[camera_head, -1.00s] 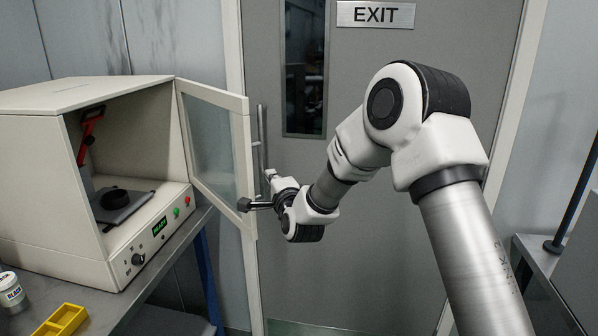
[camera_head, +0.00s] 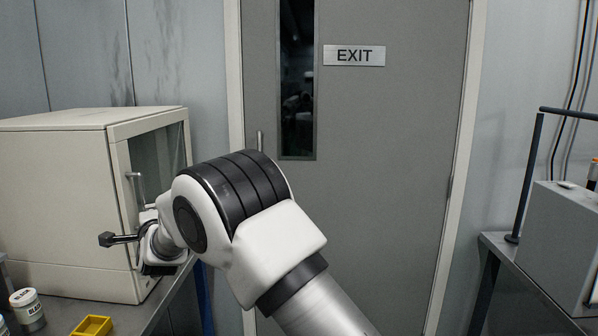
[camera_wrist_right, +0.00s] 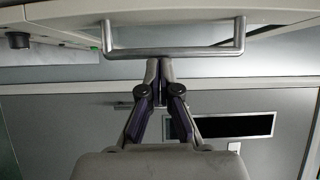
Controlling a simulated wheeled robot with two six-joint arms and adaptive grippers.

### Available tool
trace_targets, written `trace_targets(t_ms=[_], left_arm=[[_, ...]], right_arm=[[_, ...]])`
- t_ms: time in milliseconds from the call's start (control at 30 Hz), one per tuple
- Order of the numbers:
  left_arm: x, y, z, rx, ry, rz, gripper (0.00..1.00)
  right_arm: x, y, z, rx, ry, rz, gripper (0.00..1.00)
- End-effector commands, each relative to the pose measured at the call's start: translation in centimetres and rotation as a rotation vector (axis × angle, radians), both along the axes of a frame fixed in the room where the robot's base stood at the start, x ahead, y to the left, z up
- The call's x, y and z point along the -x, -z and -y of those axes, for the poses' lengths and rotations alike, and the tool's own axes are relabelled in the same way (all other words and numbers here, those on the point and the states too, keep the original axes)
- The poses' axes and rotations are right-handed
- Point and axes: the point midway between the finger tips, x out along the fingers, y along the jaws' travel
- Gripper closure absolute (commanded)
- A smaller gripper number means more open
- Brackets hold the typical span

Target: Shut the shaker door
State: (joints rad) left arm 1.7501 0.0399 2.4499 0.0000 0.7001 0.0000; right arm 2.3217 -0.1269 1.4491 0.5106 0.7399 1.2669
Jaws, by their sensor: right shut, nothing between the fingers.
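The shaker (camera_head: 60,185) is a cream box on the bench at the left. Its windowed door (camera_head: 158,150) now lies across the front, flush or nearly so; a small gap cannot be ruled out. Its metal handle (camera_head: 132,188) is on the near side and also shows in the right wrist view (camera_wrist_right: 175,53). My right gripper (camera_wrist_right: 160,66) is shut and empty, its fingertips at the handle bar, touching or just short of it. In the head view my arm partly hides the gripper and the door's lower part. My left gripper is not in view.
A grey bench (camera_head: 125,314) carries the shaker, a white jar (camera_head: 28,308) and a yellow tray (camera_head: 92,327) in front of it. A grey exit door (camera_head: 385,170) stands behind. Another bench with a grey box (camera_head: 562,240) is at the right.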

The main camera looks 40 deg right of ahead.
Motion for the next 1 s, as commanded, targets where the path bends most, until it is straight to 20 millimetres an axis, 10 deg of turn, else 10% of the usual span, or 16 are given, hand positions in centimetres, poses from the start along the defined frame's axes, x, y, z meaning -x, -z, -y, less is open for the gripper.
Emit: trace_targets(t_ms=[1000], left_arm=[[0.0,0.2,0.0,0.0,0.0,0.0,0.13]], right_arm=[[-2.2,-0.4,-1.8,0.002,-0.002,0.01,1.0]])
